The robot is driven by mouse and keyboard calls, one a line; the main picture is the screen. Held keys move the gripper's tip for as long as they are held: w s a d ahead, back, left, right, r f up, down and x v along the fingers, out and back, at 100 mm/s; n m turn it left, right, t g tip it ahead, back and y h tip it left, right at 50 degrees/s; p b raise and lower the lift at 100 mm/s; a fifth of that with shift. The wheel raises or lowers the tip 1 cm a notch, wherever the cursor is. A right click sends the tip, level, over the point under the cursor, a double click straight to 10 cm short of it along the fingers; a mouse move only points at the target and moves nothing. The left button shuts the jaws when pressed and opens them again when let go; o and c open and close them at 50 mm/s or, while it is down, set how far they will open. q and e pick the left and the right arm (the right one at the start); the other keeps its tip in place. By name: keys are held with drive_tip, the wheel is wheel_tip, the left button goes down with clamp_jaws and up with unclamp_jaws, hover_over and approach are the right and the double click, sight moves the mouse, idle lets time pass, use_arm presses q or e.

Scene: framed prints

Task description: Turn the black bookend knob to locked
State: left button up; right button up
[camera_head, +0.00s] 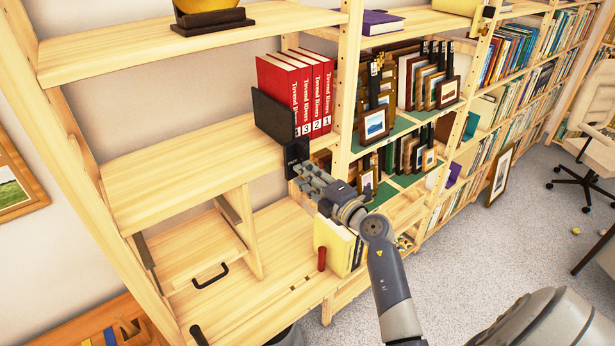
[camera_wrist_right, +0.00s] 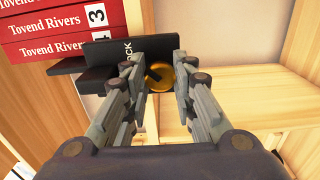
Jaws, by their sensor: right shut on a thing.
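The black bookend (camera_head: 273,118) stands on the middle shelf against the left end of several red books (camera_head: 300,88). Its lower black plate hangs at the shelf's front edge and carries white lettering, part of which reads "OCK" in the right wrist view. My right gripper (camera_head: 300,180) is at this plate, and its fingers hide the knob in the head view. In the right wrist view, a brass-coloured knob (camera_wrist_right: 186,76) with a dark bar sits between the fingertips (camera_wrist_right: 156,76) of my right gripper, which is shut on it. My left gripper is not in view.
Framed prints (camera_head: 374,124) stand on green-lined shelves just right of my right gripper. A yellow book (camera_head: 332,245) and a red cylinder (camera_head: 321,259) are on the lower shelf below. The middle shelf (camera_head: 180,160) is bare to the left of the bookend.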

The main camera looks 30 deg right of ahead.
drive_tip(key=o, duration=1.1)
drive_tip(key=shift+c, duration=0.2)
drive_tip(key=shift+s, duration=0.1)
drive_tip(key=s, duration=1.1)
drive_tip(key=shift+s+d, duration=0.4)
drive_tip(key=shift+d, duration=0.05)
